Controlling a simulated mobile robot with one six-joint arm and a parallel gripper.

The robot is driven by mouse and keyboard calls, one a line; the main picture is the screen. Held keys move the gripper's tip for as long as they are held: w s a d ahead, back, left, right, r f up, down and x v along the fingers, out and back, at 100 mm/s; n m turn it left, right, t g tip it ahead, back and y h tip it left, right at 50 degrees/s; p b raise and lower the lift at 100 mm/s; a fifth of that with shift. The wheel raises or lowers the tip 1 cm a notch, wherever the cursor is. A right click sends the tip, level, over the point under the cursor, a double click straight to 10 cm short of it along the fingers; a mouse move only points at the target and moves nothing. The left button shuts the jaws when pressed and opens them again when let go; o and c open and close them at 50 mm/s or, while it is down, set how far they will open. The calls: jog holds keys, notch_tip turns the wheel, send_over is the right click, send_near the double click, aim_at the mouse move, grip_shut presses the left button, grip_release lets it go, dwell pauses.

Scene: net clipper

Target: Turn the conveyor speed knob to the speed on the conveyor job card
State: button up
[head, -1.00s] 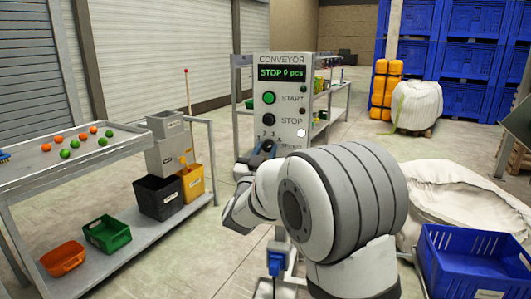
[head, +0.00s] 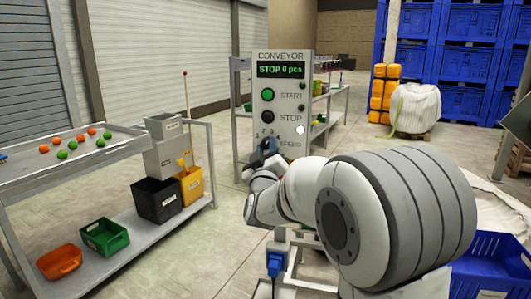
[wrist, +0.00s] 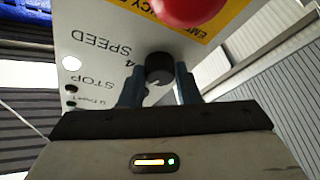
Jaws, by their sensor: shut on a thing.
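The conveyor panel (head: 300,72) is a light grey upright box with a display (head: 281,71) reading "STOP 0 pcs". The speed knob (wrist: 158,67) is black and round, next to the word SPEED in the wrist view. My gripper (wrist: 159,82) has its two blue-grey fingers on either side of the knob, shut on it. In the head view my gripper (head: 266,150) is at the panel's lower left and hides the knob. A few dial numerals show above it. I cannot make out the knob's pointer. I cannot identify the conveyor job card in either view.
The green START button (head: 268,94) and dark STOP button (head: 268,117) are above the dial. A red emergency button (wrist: 195,8) is close to the knob. A grey table (head: 60,185) with bins is at left. A blue crate (head: 488,262) is at right.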

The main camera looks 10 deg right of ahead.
jog(key=n+y, duration=0.1)
jog(key=n, duration=0.2)
jog(key=n+g+y, duration=0.1)
jog(key=n, duration=0.1)
jog(key=shift+d+r+n, duration=0.15)
jog(key=shift+n, duration=0.25)
jog(key=shift+n+g+y+p, duration=0.5)
jog(key=shift+n+g+y, duration=0.15)
jog(key=shift+n, duration=1.35)
jog(key=o, duration=1)
jog(key=shift+r, duration=0.1)
jog(key=shift+s, duration=0.1)
jog(key=s, duration=0.7)
jog(key=shift+s+f+b, duration=0.35)
jog(key=shift+f, duration=0.05)
